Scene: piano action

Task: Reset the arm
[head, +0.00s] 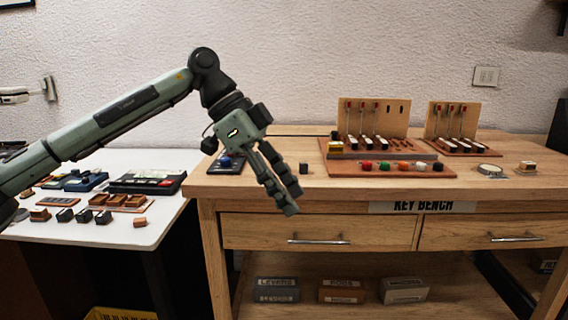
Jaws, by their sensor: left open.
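My left arm comes in from the left, and its gripper (293,202) points down in front of the wooden key bench (340,192). The two dark fingers are open and hold nothing. They overlap the bench's front edge and the left drawer in the picture; I cannot tell how far in front they are. My right gripper is not in view.
The bench carries two upright key-action boards (384,113) (450,118), a row of colored knobs (403,167), a small dark block (303,168) and a round dish (490,171). A white table (170,216) with blocks and trays stands left. Labeled boxes (342,290) sit below.

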